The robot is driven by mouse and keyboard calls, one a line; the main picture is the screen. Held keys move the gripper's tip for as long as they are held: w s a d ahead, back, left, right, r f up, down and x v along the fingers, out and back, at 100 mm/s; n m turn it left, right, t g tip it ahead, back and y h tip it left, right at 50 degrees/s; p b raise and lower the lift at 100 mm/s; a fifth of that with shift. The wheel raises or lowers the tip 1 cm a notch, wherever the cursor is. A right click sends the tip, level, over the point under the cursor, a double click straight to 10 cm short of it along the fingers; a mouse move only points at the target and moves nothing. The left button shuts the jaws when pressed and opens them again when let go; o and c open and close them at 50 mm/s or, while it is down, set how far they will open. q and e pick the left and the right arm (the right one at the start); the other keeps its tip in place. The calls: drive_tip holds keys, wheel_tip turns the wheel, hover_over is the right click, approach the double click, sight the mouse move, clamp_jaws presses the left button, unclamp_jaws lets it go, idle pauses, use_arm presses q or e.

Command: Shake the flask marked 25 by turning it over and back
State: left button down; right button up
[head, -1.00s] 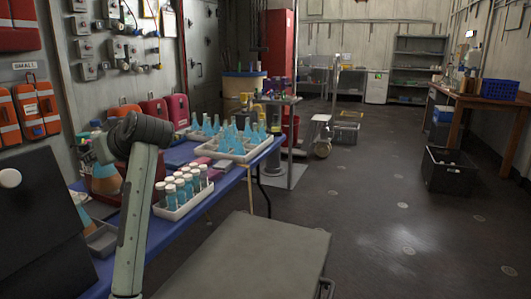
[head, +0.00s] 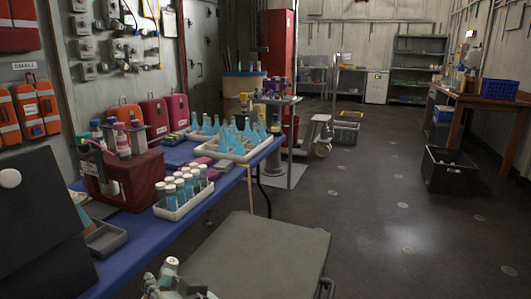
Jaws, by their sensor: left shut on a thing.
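My left gripper (head: 168,287) is at the bottom edge of the head view, low in front of the blue table and left of the grey flat top. It is shut on a small glass vessel (head: 171,267) with a pale top, which I take to be a flask. Most of the vessel and the fingers are cut off or hidden, and no number can be read on it. Several blue conical flasks (head: 238,139) stand in a white tray (head: 212,153) farther back on the table. My right gripper is not in view.
On the blue table (head: 138,246) stand a dark red box (head: 141,177) with bottles and a white rack (head: 188,207) of capped vials. A black panel (head: 42,225) blocks the left front. A grey flat top (head: 262,262) lies at bottom centre. The floor to the right is mostly clear.

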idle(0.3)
use_arm(q)
drive_tip(key=shift+s+a+n+t+h, duration=0.1)
drive_tip(key=shift+n+t+h, duration=0.2)
drive_tip(key=shift+n+h, duration=0.55)
drive_tip(key=shift+n, duration=0.95)
drive_tip(key=shift+t+h, duration=0.25)
drive_tip(key=shift+t, duration=0.05)
